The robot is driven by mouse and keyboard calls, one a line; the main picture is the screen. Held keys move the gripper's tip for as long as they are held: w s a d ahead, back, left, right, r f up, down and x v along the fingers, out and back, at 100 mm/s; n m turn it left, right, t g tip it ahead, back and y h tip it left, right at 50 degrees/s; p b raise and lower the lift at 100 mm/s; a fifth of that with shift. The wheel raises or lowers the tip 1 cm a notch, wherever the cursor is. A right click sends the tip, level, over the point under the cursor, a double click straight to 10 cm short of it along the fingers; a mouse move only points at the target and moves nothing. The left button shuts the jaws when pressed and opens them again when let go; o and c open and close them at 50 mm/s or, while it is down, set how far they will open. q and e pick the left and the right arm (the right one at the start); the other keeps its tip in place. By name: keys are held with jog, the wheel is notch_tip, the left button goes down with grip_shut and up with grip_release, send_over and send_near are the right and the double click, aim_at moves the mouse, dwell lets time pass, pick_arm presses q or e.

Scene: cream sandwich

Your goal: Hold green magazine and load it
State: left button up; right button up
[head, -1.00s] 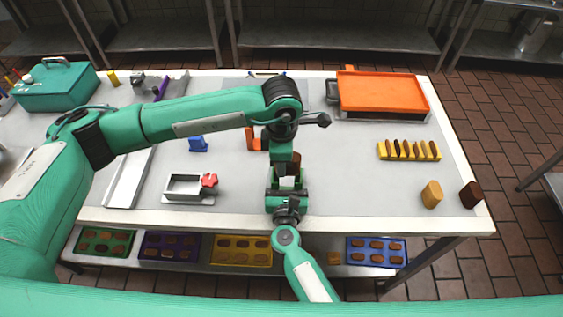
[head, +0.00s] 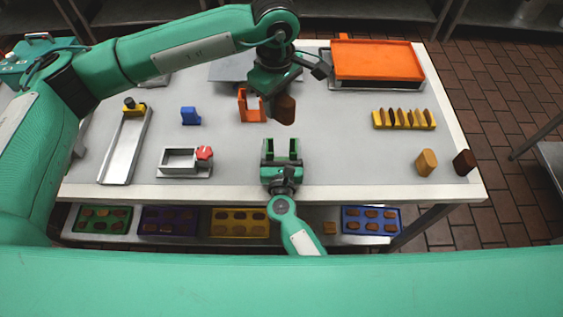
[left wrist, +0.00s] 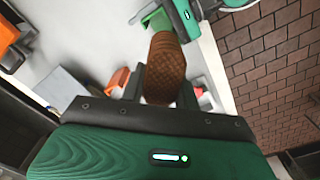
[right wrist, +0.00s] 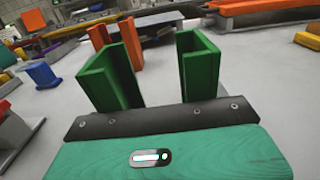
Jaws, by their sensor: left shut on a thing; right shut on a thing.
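My right gripper (head: 281,165) is near the table's front edge, shut on the green magazine (head: 294,149). In the right wrist view the magazine shows as two upright green channels (right wrist: 201,65) with an open gap between them, and no biscuit shows in the gap. My left gripper (head: 278,95) is higher and farther back, shut on a dark brown biscuit (head: 286,110). The biscuit is in the air, apart from the magazine. In the left wrist view the patterned biscuit (left wrist: 166,62) sits between the fingers, its far end overlapping part of the magazine.
An orange holder (head: 244,105) stands behind the magazine, left of the biscuit. A grey frame with a red knob (head: 204,153), a blue block (head: 190,117) and a metal channel (head: 124,150) lie left. A yellow rack (head: 404,125) and two loose biscuits (head: 427,162) are right.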

pick_arm(q)
jog(key=shift+r+m, duration=0.25)
jog(key=shift+m, duration=0.05)
jog(key=shift+f, duration=0.35)
notch_tip(320, 180, down, 9)
jog(key=shift+f, duration=0.1)
jog(key=shift+f, duration=0.5)
jog(key=o, duration=1)
jog(key=shift+c, duration=0.2)
notch_tip(320, 180, up, 13)
jog(key=shift+r, duration=0.1)
